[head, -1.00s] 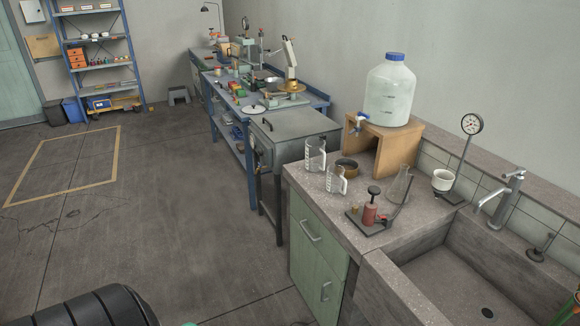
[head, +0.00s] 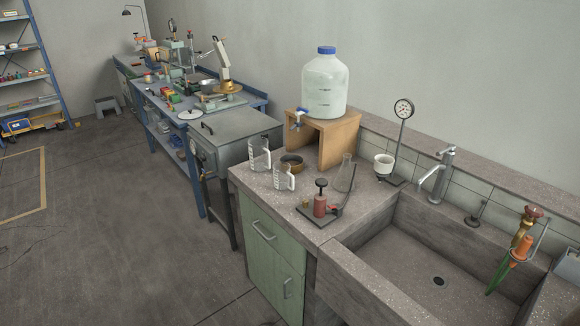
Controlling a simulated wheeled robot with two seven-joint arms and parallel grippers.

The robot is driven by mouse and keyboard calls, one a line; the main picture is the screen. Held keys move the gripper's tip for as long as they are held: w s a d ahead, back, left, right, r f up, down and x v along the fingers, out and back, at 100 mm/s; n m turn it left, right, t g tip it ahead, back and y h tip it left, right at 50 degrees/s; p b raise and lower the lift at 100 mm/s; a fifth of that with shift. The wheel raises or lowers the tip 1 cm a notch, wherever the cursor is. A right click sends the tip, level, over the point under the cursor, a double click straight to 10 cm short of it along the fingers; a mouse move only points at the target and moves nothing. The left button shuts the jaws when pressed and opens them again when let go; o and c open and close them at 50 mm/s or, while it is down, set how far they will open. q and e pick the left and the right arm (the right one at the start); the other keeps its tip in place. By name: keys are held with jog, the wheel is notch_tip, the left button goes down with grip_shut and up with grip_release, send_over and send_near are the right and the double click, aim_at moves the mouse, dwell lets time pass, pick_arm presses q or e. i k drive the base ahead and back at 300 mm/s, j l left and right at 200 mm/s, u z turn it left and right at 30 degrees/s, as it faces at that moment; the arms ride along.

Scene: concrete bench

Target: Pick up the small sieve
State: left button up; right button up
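A low, round, brown-rimmed vessel (head: 291,162), which looks like the small sieve, sits on the concrete bench (head: 262,182). It stands behind two glass beakers, and the front beaker (head: 284,177) partly covers it. The other beaker (head: 260,153) is to its left. The wooden stand (head: 342,140) is just behind it to the right. Whether it has a mesh is too small to tell. Neither of my grippers is in view.
A large water bottle (head: 326,84) tops the wooden stand. A red device on a dark plate (head: 320,206), a conical flask (head: 345,174), a white cup (head: 384,164) and a dial gauge (head: 403,110) stand nearby. The sink (head: 400,262) is at right. Floor at left is clear.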

aim_at(296, 161)
jog(key=i+j, duration=0.15)
jog(key=i, duration=0.4)
jog(key=i+j, duration=0.1)
jog(key=i, duration=0.45)
jog(key=z, duration=0.05)
